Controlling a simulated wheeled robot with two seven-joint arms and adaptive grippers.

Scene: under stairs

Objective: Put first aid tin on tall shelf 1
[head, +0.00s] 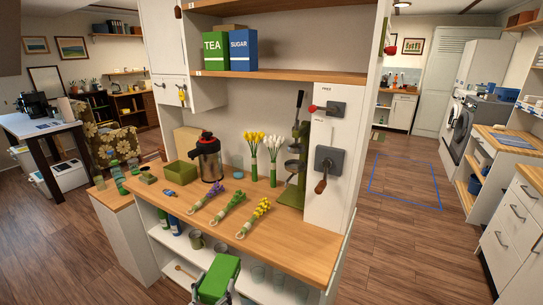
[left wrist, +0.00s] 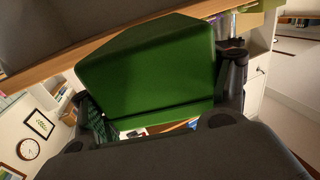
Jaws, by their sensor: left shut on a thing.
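A green box (head: 220,278), likely the first aid tin, is at the bottom of the head view, in front of the counter's lower shelf. My left gripper (head: 214,290) is shut on it, one finger on each side. The green box (left wrist: 150,70) fills the middle of the left wrist view, close under a wooden edge. No writing on it can be read. Two wooden shelves hang above the counter, the upper (head: 270,8) and the lower (head: 290,75). Both carry small edge labels; I cannot surely tell which is tall shelf 1. My right gripper is out of view.
A green TEA tin (head: 215,52) and a blue SUGAR tin (head: 243,50) fill the lower shelf's left part; its right part is clear. The counter (head: 290,245) bears flower bundles, a dark pump flask (head: 208,158) and a green press stand (head: 292,185).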

